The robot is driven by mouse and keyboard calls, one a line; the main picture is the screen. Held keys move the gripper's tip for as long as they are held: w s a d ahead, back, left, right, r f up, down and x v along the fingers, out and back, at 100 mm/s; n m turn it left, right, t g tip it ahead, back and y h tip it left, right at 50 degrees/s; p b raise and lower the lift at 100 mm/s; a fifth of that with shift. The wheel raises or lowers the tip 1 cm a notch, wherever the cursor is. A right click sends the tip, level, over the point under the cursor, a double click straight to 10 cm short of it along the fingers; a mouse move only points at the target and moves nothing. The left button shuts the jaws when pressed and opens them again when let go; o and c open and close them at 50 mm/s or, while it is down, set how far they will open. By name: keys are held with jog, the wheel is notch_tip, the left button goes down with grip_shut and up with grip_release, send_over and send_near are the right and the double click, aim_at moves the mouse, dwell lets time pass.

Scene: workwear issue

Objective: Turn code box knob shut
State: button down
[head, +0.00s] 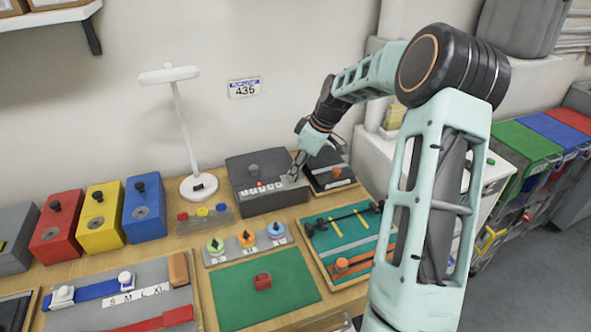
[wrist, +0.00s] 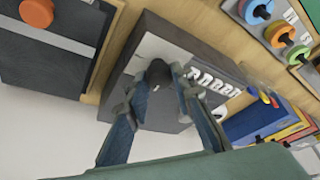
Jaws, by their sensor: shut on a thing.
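The code box (head: 250,168) is a dark grey box against the wall at the back of the bench, with a row of small pale buttons and a red light on its front. In the wrist view the code box (wrist: 150,28) shows its light plate and the row of pale buttons. Its dark knob (wrist: 158,72) sits on the light plate. My gripper (wrist: 160,80) is shut on the knob, a fingertip on each side. In the head view my gripper (head: 296,172) is at the box's right end and hides the knob.
A dark tray with an orange knob (head: 336,172) stands close on the right of the box. A white stand (head: 185,130) rises to its left. Red, yellow and blue boxes (head: 98,218) are further left. A green mat (head: 262,290) lies in front.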

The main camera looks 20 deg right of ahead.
jog(key=c, duration=1.7)
grip_release()
jog(key=v, duration=1.2)
jog(key=shift+s, duration=0.1)
